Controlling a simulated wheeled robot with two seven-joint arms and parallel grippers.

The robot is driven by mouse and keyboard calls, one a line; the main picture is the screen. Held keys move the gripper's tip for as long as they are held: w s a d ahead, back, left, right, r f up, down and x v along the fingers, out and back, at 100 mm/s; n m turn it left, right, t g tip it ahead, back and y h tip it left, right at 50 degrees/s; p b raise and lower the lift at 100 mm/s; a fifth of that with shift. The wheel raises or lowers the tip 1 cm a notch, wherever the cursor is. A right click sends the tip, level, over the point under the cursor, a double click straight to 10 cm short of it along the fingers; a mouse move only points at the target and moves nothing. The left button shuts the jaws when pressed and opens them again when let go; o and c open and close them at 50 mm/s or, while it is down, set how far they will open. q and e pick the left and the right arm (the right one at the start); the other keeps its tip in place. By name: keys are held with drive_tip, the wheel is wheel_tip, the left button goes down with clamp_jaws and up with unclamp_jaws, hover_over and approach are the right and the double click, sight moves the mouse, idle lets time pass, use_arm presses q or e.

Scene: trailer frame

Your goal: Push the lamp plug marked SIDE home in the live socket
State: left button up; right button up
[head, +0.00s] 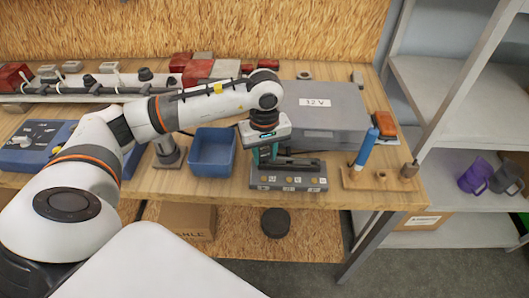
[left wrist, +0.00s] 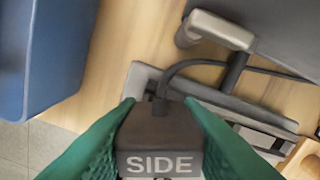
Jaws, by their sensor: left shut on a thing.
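My left gripper (head: 266,158) is above the left part of the grey socket strip (head: 288,184), which lies near the bench's front edge. In the left wrist view, the green fingers of this gripper (left wrist: 160,125) are shut on a dark plug (left wrist: 158,137) with SIDE in pale letters on it. A dark cable (left wrist: 170,75) runs from the plug. The fingers hide the plug in the head view. The plug's lower end is hidden, so I cannot tell how it sits relative to a socket. My right gripper is not in view.
A blue bin (head: 212,168) stands left of the socket strip. A grey box marked 12 V (head: 340,112) is behind it. A wooden holder (head: 393,181) with a blue-handled tool (head: 366,147) stands to the right. Metal shelves (head: 440,85) are beyond the bench.

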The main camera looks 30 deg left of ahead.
use_arm(q)
drive_tip(key=shift+s+f, duration=0.15)
drive_tip(key=shift+f, duration=0.1)
drive_tip(key=o, duration=0.6)
drive_tip(key=shift+d, duration=0.1)
drive_tip(key=shift+o, duration=0.9)
drive_tip(key=shift+d+f, duration=0.1)
drive_tip(key=shift+f, duration=0.05)
drive_tip(key=shift+c, duration=0.8)
drive_tip(key=shift+r, duration=0.2)
